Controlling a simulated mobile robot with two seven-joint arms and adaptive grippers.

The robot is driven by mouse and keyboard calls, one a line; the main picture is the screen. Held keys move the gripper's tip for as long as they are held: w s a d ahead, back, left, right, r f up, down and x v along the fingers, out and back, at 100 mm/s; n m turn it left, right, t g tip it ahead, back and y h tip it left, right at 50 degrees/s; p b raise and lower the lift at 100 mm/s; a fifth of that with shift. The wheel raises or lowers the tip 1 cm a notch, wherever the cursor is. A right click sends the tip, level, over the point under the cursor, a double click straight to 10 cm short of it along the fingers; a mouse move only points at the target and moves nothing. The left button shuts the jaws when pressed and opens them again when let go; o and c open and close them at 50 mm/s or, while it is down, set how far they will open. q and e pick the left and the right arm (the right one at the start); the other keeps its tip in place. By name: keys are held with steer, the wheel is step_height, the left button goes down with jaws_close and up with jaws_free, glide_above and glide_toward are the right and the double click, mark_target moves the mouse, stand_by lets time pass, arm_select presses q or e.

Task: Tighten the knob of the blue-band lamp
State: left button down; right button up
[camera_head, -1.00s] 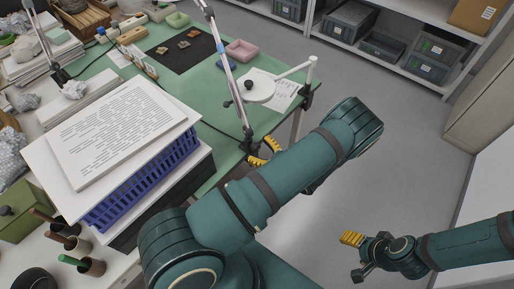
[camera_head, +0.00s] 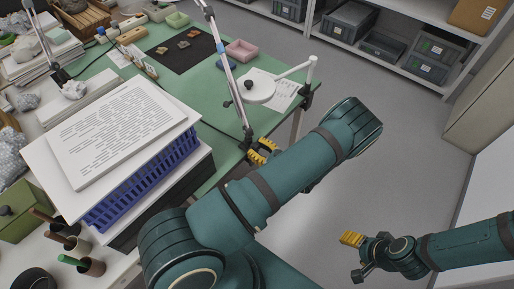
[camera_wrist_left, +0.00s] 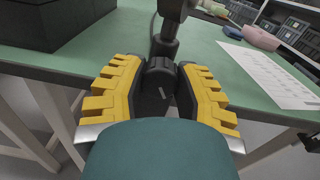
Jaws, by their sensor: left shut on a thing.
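The blue-band lamp (camera_head: 231,82) stands at the green table's near right edge. It has a pale arm with a blue band, and its dark lower joint is at the edge. Its black knob (camera_wrist_left: 158,88) has a pale line on its face and shows in the left wrist view between the yellow fingers. My left gripper (camera_head: 262,151) is shut on this knob at the table edge; the wrist view shows both fingers (camera_wrist_left: 159,92) flanking it. My own arm partly hides the gripper in the head view. My right gripper (camera_head: 352,243) is over the floor, away from the table; its finger gap is unclear.
A white round-headed arm (camera_head: 258,90) is clamped right of the lamp, beside a printed sheet (camera_head: 284,95). A blue crate (camera_head: 140,185) under papers stands left of my arm. Dark mat (camera_head: 180,52) and pink tray (camera_head: 241,50) lie further back. The floor at right is clear.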

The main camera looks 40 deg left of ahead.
arm_select(q)
steer(key=shift+m, duration=0.7)
steer(key=c, duration=0.6)
jaws_free()
steer(key=d, duration=1.2)
steer(key=shift+s, duration=0.25)
